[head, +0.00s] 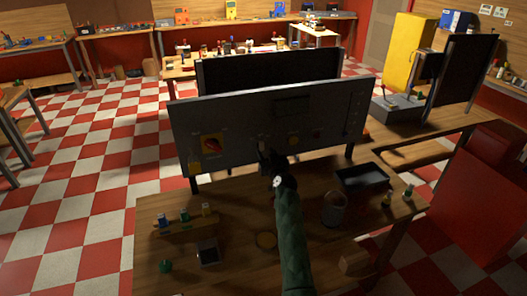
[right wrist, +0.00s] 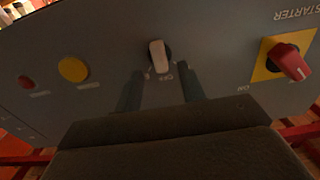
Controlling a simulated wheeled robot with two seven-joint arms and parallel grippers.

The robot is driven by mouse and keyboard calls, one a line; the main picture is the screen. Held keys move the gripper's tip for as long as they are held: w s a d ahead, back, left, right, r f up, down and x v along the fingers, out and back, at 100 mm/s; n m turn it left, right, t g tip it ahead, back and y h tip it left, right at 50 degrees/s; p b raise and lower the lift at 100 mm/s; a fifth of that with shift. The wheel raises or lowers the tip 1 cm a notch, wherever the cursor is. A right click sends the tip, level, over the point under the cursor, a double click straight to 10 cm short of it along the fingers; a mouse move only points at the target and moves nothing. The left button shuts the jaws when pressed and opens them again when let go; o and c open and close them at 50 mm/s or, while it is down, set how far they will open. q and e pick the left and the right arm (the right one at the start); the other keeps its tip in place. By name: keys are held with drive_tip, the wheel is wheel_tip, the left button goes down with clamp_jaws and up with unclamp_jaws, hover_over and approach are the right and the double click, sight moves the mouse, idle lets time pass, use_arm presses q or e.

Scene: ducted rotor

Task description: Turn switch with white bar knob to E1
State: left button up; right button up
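The switch with the white bar knob (right wrist: 158,56) is on the grey panel (head: 235,115). In the right wrist view, which shows the panel's lettering upside down, its bar stands nearly vertical, with a small label that seems to read OFF just below it. My right gripper (right wrist: 160,72) has its two dark fingers spread apart, one to each side below the knob, with nothing between them. In the head view my right gripper (head: 267,156) is close in front of the panel and mostly hides the knob. My left gripper is not in view.
A red rotary switch on a yellow plate (right wrist: 289,62) labelled STARTER, a yellow button (right wrist: 73,69) and a red button (right wrist: 26,82) flank the knob.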

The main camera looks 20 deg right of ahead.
sight(262, 147)
drive_tip(key=shift+w, duration=1.1)
drive_tip(key=shift+w+b, duration=0.4)
drive_tip(key=shift+w, duration=0.15)
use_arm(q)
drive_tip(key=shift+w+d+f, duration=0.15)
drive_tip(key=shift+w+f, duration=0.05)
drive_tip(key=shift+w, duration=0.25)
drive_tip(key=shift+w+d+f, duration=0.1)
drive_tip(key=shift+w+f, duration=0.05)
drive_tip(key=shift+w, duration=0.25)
use_arm(e)
drive_tip(key=shift+w, duration=0.2)
drive_tip(key=c, duration=0.8)
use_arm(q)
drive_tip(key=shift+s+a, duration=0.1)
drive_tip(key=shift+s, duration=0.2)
use_arm(e)
clamp_jaws()
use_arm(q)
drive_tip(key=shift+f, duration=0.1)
